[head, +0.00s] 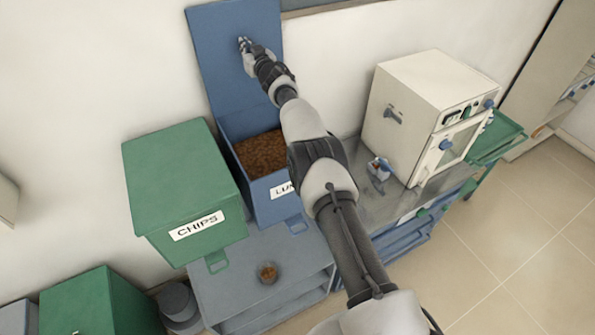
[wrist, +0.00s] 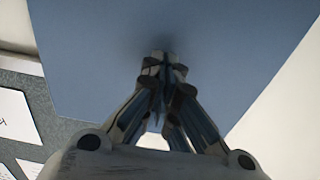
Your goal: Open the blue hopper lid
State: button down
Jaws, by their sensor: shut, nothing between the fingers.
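The blue hopper (head: 272,200) stands against the wall, labelled "LUM..." with the rest hidden behind my arm. Its blue lid (head: 215,45) is raised upright at the back, and brown lumps (head: 258,152) show inside. My gripper (head: 243,41) is shut and empty, at the upper part of the lid's inner face. In the wrist view the closed fingertips (wrist: 161,58) are up against or very close to the blue lid surface (wrist: 210,40); I cannot tell if they touch.
A green hopper (head: 180,185) labelled "CHIPS" stands closed to the left. A small cup of brown bits (head: 267,272) sits on the grey bench (head: 225,290). A cream furnace (head: 425,105) stands to the right.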

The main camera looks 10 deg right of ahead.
jog(key=shift+s+f+b, duration=0.1)
jog(key=shift+f+b, duration=0.05)
jog(key=shift+b, duration=0.95)
jog(key=shift+s+d+b, duration=0.15)
jog(key=shift+s+b, duration=0.1)
jog(key=shift+b, duration=1)
jog(key=b+v, duration=1.3)
jog(key=b, duration=0.2)
jog(key=shift+s+r, duration=0.15)
jog(key=shift+r, duration=0.05)
